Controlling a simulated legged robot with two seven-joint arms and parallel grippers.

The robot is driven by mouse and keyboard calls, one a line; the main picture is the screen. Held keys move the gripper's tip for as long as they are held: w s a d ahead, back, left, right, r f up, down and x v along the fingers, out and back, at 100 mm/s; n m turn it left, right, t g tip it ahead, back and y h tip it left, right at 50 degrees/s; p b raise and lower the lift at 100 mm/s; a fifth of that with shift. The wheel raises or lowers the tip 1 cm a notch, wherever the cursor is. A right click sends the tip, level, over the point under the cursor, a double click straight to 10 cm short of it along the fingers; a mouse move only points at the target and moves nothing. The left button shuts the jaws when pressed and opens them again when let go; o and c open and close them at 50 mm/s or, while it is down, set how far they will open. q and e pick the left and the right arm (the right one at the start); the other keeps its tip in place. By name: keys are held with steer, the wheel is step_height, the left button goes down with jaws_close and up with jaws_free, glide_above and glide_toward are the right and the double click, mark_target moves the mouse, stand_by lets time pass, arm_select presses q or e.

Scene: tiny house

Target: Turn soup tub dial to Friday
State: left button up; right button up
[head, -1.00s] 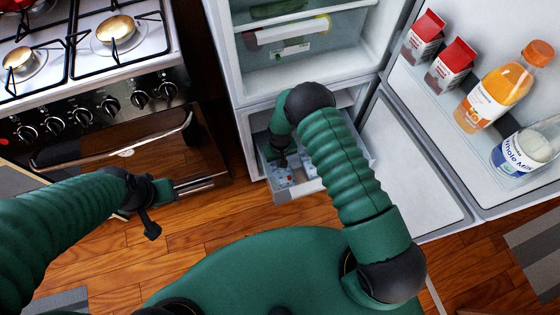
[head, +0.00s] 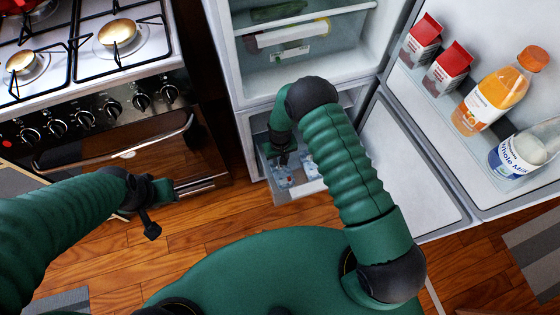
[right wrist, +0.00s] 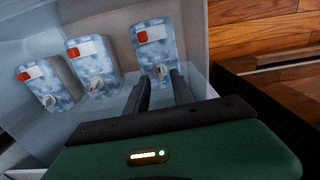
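Three blue-white mottled tubs stand in the pulled-out drawer in the right wrist view: a left tub (right wrist: 62,92), a middle tub (right wrist: 81,54) and a right tub (right wrist: 146,58). Each has a white label with a red patch and a small grey dial; the lettering is too small to read, so I cannot tell which is soup. My right gripper (right wrist: 160,80) is open, its fingers apart on either side of the right tub's dial (right wrist: 161,71). Contact is unclear. My left gripper (head: 168,190) is by the oven front; its fingers are unclear.
The drawer (head: 317,186) sticks out below the open fridge (head: 350,60). The fridge door (head: 425,100) is open at right, holding cartons and bottles. The stove (head: 80,75) stands at left. Wooden floor (head: 230,220) is clear between.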

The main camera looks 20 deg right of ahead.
step_height(320, 180, up, 14)
steer(key=p, duration=0.3)
steer(key=shift+f, duration=0.2)
